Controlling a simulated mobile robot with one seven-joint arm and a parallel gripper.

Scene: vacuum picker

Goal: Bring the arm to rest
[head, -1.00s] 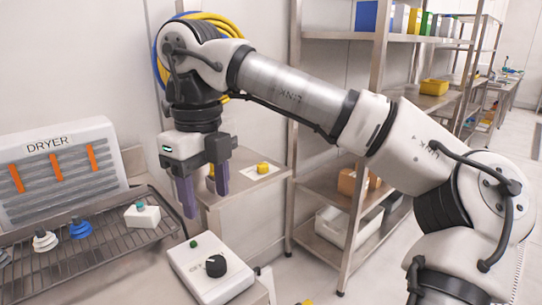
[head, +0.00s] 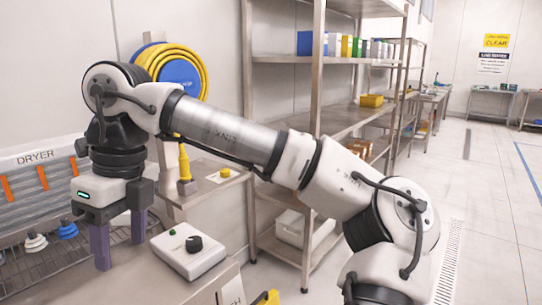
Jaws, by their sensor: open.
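My gripper (head: 120,238) hangs at the end of my arm on the left side of the head view, its two purple fingers pointing down. The fingers are apart with nothing between them. It is in front of the dryer rack (head: 40,262), left of the white control box with a black knob (head: 190,250). My arm reaches across the view from the lower right, bent, and covers part of the wall and shelving.
The dryer (head: 35,185) holds a white suction cup (head: 36,242) and a blue one (head: 67,229). A yellow hose reel (head: 178,70) hangs on the wall. Metal shelving (head: 318,70) with bins stands behind my arm. Open floor (head: 490,200) lies to the right.

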